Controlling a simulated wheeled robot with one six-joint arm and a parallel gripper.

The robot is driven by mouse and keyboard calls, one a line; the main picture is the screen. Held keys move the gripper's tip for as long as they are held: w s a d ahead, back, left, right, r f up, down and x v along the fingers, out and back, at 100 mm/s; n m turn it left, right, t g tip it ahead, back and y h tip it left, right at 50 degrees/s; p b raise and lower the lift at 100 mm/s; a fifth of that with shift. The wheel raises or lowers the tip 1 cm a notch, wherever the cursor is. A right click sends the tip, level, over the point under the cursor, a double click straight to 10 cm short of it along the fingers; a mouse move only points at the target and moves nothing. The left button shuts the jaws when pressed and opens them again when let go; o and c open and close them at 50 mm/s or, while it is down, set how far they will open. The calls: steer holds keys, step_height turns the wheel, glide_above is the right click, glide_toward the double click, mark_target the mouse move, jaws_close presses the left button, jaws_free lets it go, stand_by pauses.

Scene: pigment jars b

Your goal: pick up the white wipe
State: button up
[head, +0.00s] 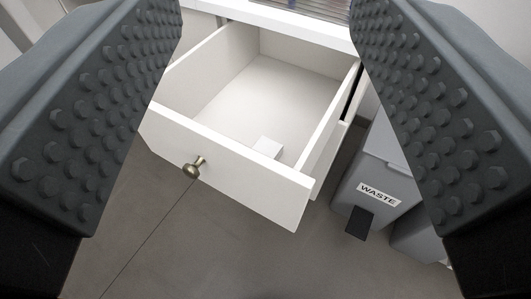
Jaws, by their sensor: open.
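A small white wipe (267,147) lies inside an open white drawer (229,164), close to the inner side of its front panel. Part of the wipe's lower edge is hidden behind that panel. My gripper (265,120) is open, with one dark studded finger at each side of the picture. The drawer shows between the fingers, and nothing is held. I cannot tell how far the fingertips are above the wipe.
A white counter edge (285,22) runs above the drawer. A grey bin (378,165) labelled WASTE, with a dark pedal (360,221), stands to the right. The grey floor (190,255) in front is clear.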

stand_by(0.3)
steer(key=o, duration=0.6)
steer(key=shift+w, duration=0.2)
steer(key=w+f+m+g, duration=0.1)
steer(key=w+f+g, duration=0.1)
steer(key=w, duration=0.3)
steer(key=w+f+m+g, duration=0.1)
steer(key=w+f+g, duration=0.2)
steer(key=w+f, duration=0.1)
steer(key=w+f+m+g, duration=0.1)
steer(key=w+f+g, duration=0.2)
steer(key=w, duration=0.3)
steer(key=shift+f, duration=0.55)
steer(key=m+g, duration=0.3)
steer(key=g, duration=0.6)
glide_above(266, 149)
step_height(266, 149, down, 13)
steer(key=f, duration=1.2)
steer(key=shift+w+a+f, duration=0.15)
steer(key=shift+w+f, duration=0.05)
steer(key=shift+f, duration=0.05)
steer(key=shift+s+f, duration=0.15)
steer(key=shift+f, duration=2.8)
